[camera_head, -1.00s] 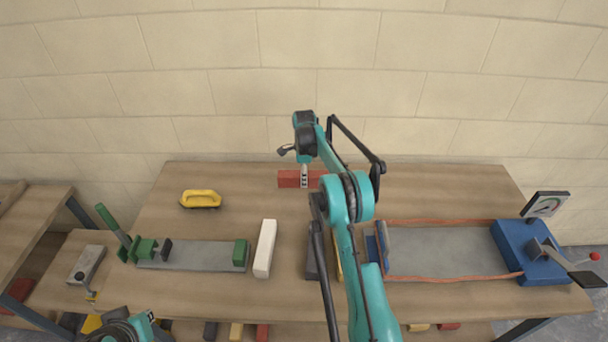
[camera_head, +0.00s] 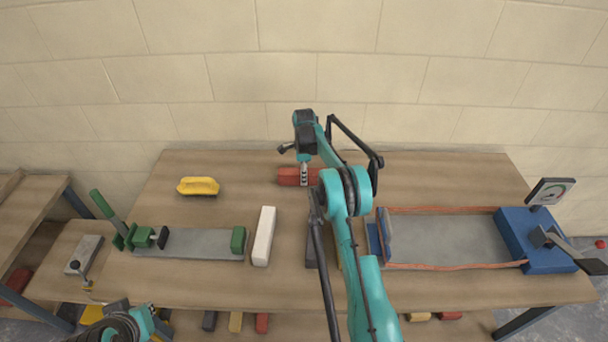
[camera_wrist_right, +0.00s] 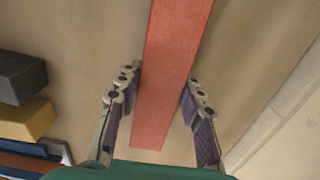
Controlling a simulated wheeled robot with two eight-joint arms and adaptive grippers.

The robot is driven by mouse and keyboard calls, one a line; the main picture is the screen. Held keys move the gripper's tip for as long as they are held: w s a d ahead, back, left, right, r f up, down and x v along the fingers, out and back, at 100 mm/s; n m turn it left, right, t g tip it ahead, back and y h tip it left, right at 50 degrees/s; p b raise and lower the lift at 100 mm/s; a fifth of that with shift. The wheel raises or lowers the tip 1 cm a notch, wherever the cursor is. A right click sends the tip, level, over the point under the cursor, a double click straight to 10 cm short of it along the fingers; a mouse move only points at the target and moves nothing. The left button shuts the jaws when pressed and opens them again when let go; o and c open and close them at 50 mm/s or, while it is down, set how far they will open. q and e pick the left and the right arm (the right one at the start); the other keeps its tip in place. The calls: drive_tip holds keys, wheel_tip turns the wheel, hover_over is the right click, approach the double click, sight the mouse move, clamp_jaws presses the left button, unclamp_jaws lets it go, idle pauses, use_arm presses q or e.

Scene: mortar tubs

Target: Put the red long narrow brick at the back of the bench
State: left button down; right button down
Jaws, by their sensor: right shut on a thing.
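The red long narrow brick (camera_head: 289,177) is near the back edge of the wooden bench (camera_head: 225,164), left of my upper right arm in the head view. My right gripper (camera_head: 304,181) is shut on it. In the right wrist view, the red brick (camera_wrist_right: 172,70) runs lengthwise between the two fingers of the gripper (camera_wrist_right: 162,88). My arm hides part of the brick in the head view. I cannot tell whether the brick touches the bench top. Part of my left arm shows at the bottom left; its gripper is not visible.
A white block (camera_head: 264,236) stands beside a grey plate with green clamps (camera_head: 195,243). A blue-ended device (camera_head: 535,240) with a dial is on the right. The bench's back strip beside the brick is clear.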

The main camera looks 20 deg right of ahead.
drive_tip(key=shift+f, duration=0.35)
drive_tip(key=c, duration=0.9)
unclamp_jaws()
